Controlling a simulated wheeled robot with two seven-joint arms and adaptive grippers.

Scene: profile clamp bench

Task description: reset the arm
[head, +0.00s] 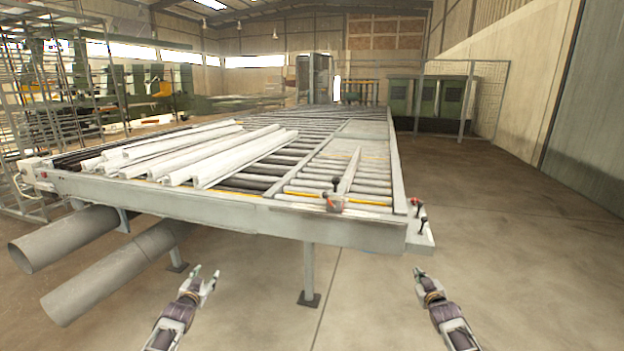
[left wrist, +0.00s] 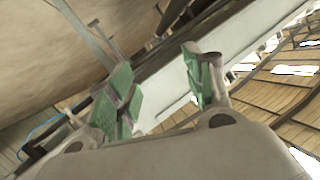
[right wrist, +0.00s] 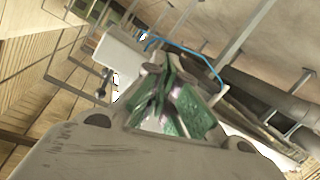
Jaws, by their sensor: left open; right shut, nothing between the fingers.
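My left gripper (head: 207,277) hangs in front of the bench at the lower left of the head view. Its green-padded fingers stand apart and empty in the left wrist view (left wrist: 165,88). My right gripper (head: 418,272) is at the lower right of the head view, in front of the bench's right end. Its green pads are together with nothing between them in the right wrist view (right wrist: 170,95). Both grippers are clear of the bench. The roller bench (head: 260,207) carries several white profiles (head: 225,160) on its left half.
A clamp with a black knob (head: 335,200) sits at the bench's front edge, and black-handled levers (head: 420,215) are at its right corner. Two large grey pipes (head: 80,285) lie under the bench's left side. The floor (head: 500,230) to the right is clear.

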